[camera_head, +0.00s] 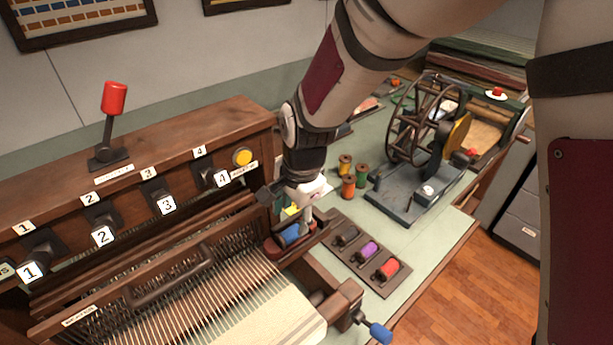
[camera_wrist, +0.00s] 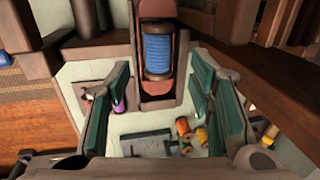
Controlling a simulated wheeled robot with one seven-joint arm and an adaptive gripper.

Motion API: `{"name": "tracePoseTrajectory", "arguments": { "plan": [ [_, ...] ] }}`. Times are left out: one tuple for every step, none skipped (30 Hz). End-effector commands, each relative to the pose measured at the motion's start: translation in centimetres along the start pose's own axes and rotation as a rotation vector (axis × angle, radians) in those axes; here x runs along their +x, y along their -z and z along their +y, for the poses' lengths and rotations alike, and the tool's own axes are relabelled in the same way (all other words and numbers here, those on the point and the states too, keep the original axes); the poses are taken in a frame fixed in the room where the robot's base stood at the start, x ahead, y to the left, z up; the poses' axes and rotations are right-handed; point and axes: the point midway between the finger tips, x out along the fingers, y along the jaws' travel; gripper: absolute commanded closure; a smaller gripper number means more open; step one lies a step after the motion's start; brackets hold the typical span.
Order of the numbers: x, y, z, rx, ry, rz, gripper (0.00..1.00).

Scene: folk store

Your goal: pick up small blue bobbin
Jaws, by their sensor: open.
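A small blue bobbin (camera_head: 291,234) lies in a wooden, boat-shaped holder (camera_head: 273,247) beside the loom. The wrist view shows the blue bobbin (camera_wrist: 158,52) at the top middle, wound with blue thread and set inside the holder (camera_wrist: 158,103). My gripper (camera_head: 300,217) is above the holder in the head view and hides part of the bobbin. In the wrist view my gripper (camera_wrist: 161,70) is open, its green-padded fingers spread to either side, with nothing held between them.
A dark rack (camera_head: 365,252) with a purple bobbin (camera_head: 369,250) and a red bobbin (camera_head: 389,267) is right of the holder. Thread spools (camera_head: 348,187) and a winding wheel (camera_head: 425,120) stand behind. The loom (camera_head: 180,270) fills the left. Green tabletop (camera_head: 425,262) is clear at right.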

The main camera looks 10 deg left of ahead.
Motion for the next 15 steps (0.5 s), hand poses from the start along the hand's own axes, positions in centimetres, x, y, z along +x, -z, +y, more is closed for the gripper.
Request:
{"name": "tracePoseTrajectory", "arguments": {
  "plan": [
    [0.4,0.0,0.1,0.000,-0.002,-0.001,0.51],
    [0.5,0.0,0.1,0.000,-0.002,-0.001,0.51],
    [0.6,0.0,0.1,0.000,-0.001,0.000,0.51],
    [0.8,0.0,0.1,0.001,-0.001,0.000,0.51],
    [1.0,0.1,0.1,0.001,-0.001,0.000,0.51],
    [1.4,0.1,0.1,0.001,-0.002,0.000,0.51],
    [1.8,0.2,0.2,0.002,-0.004,-0.001,0.51],
    [2.2,0.2,0.2,0.002,-0.004,-0.001,0.51],
    [2.8,0.3,0.3,0.002,-0.004,-0.001,0.51],
    [3.2,0.4,0.3,0.002,-0.004,-0.001,0.51],
    [3.6,0.5,0.3,0.003,-0.003,-0.001,0.51],
    [4.2,0.5,0.3,0.001,-0.003,-0.001,0.51],
    [4.5,0.5,0.2,0.001,-0.003,-0.001,0.51],
    [4.8,0.5,0.2,0.000,-0.002,-0.001,0.51],
    [5.2,0.5,0.2,0.000,-0.002,0.000,0.51]
  ]
}}
